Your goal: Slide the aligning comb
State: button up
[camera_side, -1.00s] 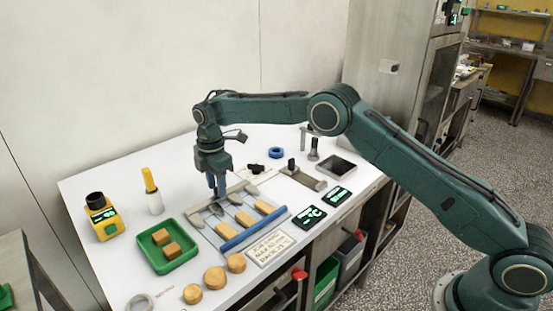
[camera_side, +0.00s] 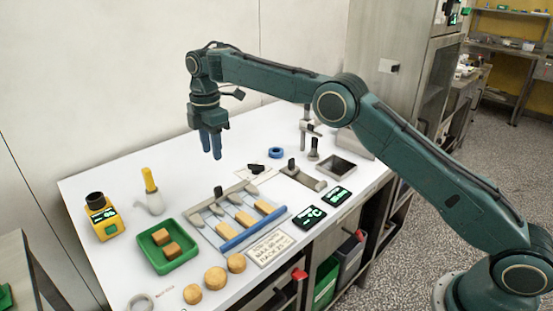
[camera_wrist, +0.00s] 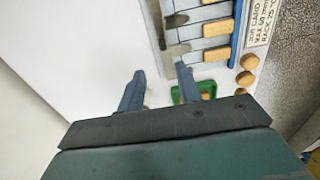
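The aligning comb (camera_side: 218,194), a grey bar with a dark upright handle and short teeth, lies along the far side of the mesh rack in the side view. Its grey bar and teeth also show in the wrist view (camera_wrist: 176,47). Several tan bars (camera_side: 243,217) lie in a row on the rack, between the comb and the blue rail (camera_side: 254,230). My gripper (camera_side: 212,157) is raised above the table, behind and apart from the comb, fingers pointing down. In the wrist view its two fingers (camera_wrist: 160,90) are apart with nothing held between them.
A green tray (camera_side: 179,262) with two brown blocks sits left of the rack. Round wooden discs (camera_side: 215,278) lie in front. Fixtures and a blue ring (camera_side: 276,153) are at right.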

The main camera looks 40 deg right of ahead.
jog(key=shift+r, duration=1.2)
jog(key=s+d+r+m+t, duration=0.2)
jog(key=s+d+r+m, duration=0.25)
jog(key=s+r, duration=0.45)
jog(key=s+d+r+m+t, duration=0.1)
jog(key=s+d+r+m, duration=0.5)
jog(key=s, duration=0.5)
jog(key=s+d+f+m+t, duration=0.1)
jog(key=s+f+m, duration=0.2)
jog(key=s, duration=0.9)
jog(key=s+d+f+m+t, duration=0.1)
jog(key=s+f+m, duration=0.3)
jog(key=s, duration=0.8)
jog(key=shift+s+d+f+t, duration=0.25)
jog(key=shift+s+f+t, duration=0.1)
jog(key=shift+f, duration=0.4)
jog(key=shift+m, duration=0.25)
